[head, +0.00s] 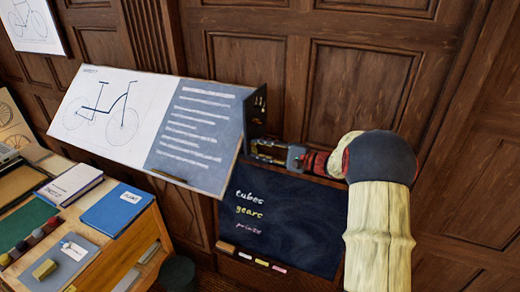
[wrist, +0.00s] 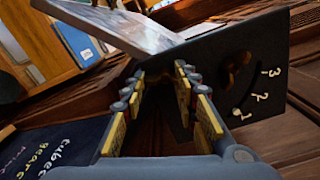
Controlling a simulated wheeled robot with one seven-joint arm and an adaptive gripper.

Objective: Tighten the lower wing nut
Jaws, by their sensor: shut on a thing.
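The drafting board (head: 105,115) is tilted, with a bicycle drawing and a grey sheet of written lines on it. A dark side plate (head: 256,108) stands at its right end. In the wrist view the plate (wrist: 268,62) carries an arc with the numbers 1, 2 and 3, and a brownish shape that I cannot identify as knob or cut-out. My gripper (head: 256,150) reaches in from the right at the plate's lower part. In the wrist view its fingertips (wrist: 160,74) are a little apart, closed on the lower wing nut, which is mostly hidden between them.
A blackboard (head: 285,222) with chalk words hangs below my gripper, with chalks on its ledge. A wooden desk (head: 120,245) with a blue book (head: 117,209) stands at the lower left. Panelled wood wall (head: 360,90) lies close behind.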

